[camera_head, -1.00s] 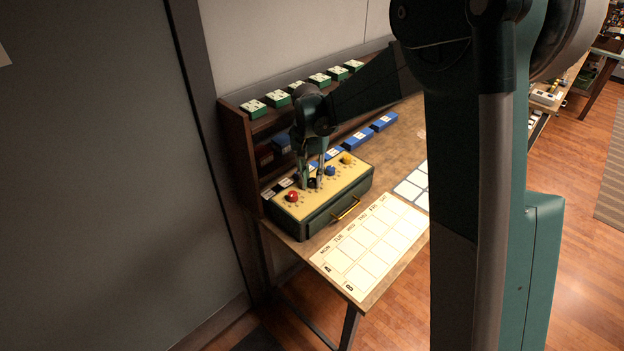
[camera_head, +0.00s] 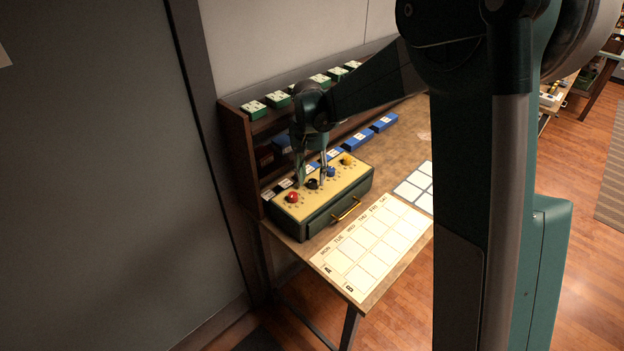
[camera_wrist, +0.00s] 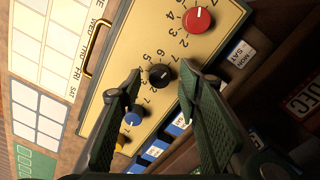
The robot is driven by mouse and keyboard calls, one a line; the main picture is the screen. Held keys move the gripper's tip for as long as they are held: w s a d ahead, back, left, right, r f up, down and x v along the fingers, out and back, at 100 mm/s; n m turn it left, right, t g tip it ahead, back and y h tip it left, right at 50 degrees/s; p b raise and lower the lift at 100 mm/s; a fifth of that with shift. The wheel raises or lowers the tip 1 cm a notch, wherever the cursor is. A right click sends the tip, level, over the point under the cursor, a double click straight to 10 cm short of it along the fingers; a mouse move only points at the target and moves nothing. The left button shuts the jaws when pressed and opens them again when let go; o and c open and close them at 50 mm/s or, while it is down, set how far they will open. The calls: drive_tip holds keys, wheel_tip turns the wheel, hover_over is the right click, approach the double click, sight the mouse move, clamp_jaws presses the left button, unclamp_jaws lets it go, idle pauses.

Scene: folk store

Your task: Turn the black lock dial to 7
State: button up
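The black lock dial (camera_head: 312,184) sits on the yellow top of a dark green lock box (camera_head: 325,217), between a red dial (camera_head: 292,197) and a blue dial (camera_head: 331,171). The wrist view shows the black dial (camera_wrist: 159,75) with a small pale mark and printed numerals around it; I cannot tell for sure which numeral the mark meets. My gripper (camera_head: 312,181) is over the box, pointing down. In the wrist view my gripper (camera_wrist: 161,79) is open, with one finger on each side of the black dial and gaps between.
A yellow dial (camera_head: 347,159) is at the box's far end. A brass handle (camera_head: 346,209) is on its front. A weekday chart (camera_head: 370,246) lies in front. A wooden shelf (camera_head: 239,150) with green-and-white blocks stands behind. Blue blocks (camera_head: 384,122) lie behind and to the right.

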wheel_tip(320, 180, up, 11)
drive_tip(key=shift+a+f, duration=0.2)
drive_tip(key=shift+a, duration=0.05)
drive_tip(key=shift+r, duration=0.1)
idle(0.5)
wheel_tip(320, 180, up, 5)
drive_tip(key=shift+w+f+p, duration=0.1)
drive_tip(key=shift+p, duration=0.5)
drive_tip(key=shift+d+n+p, duration=0.2)
drive_tip(key=shift+n+p, duration=0.2)
drive_tip(key=shift+p, duration=0.65)
drive_tip(key=n+y+p, duration=0.1)
drive_tip(key=n+p, duration=0.1)
drive_tip(key=p, duration=0.4)
hover_over(314, 181)
wheel_tip(314, 181, down, 8)
drive_tip(key=shift+f, duration=0.75)
